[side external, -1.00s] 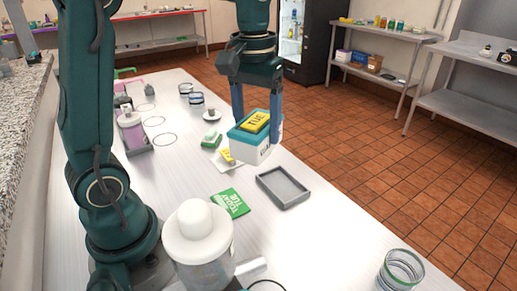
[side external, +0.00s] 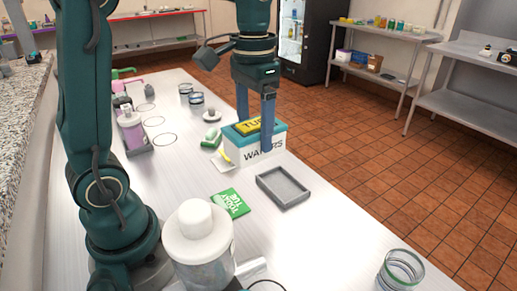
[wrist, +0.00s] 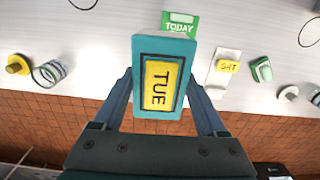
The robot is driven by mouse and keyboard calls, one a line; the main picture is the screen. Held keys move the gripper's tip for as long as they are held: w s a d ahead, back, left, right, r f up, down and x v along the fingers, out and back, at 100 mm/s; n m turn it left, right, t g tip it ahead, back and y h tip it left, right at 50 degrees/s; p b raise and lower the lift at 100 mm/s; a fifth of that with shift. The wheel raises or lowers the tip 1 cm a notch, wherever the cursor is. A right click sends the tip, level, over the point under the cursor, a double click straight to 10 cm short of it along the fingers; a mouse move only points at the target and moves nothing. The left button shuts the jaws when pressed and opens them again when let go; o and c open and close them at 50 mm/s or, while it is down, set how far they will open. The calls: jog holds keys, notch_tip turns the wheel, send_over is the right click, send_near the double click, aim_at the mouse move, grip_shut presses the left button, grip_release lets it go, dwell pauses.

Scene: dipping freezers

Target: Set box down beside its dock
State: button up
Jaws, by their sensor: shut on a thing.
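The box (side external: 262,150) is white with a teal lid, a yellow TUE tag on top and WAFERS lettering on its side. My gripper (side external: 255,134) points down and is shut on it, one finger on each side. In the wrist view the teal lid (wrist: 145,50) sits between the fingers. The box is upright; I cannot tell whether its base touches the table. A shallow grey tray (side external: 262,182), apparently the dock, lies empty in front of the box. A green TODAY TUE card (side external: 231,204) lies left of the tray.
A white holder with a yellow SAT tag (wrist: 228,67) and a green-and-white block (side external: 211,138) lie close left of the box. A lidded container (side external: 198,243) and a glass jar (side external: 400,271) stand nearer the camera. Table right of the tray is bare.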

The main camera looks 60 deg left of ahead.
jog(key=shift+w+d+f+n, duration=0.1)
jog(key=shift+w+f+n, duration=0.15)
jog(key=shift+w+n, duration=0.25)
jog(key=shift+m, duration=0.7)
jog(key=shift+w+d+f, duration=0.15)
jog(key=shift+d+f, duration=1.8)
jog(key=shift+f, duration=0.3)
jog(key=shift+w+d+f, duration=0.1)
jog(key=shift+d+f, duration=1.9)
jog(key=shift+f, duration=0.3)
jog(key=shift+w+d+f, duration=0.15)
jog(key=shift+d+f, duration=1.8)
jog(key=shift+f, duration=0.3)
jog(key=shift+f, duration=0.35)
jog(key=o, duration=1.6)
jog(key=shift+r, duration=0.1)
jog(key=shift+r, duration=1.4)
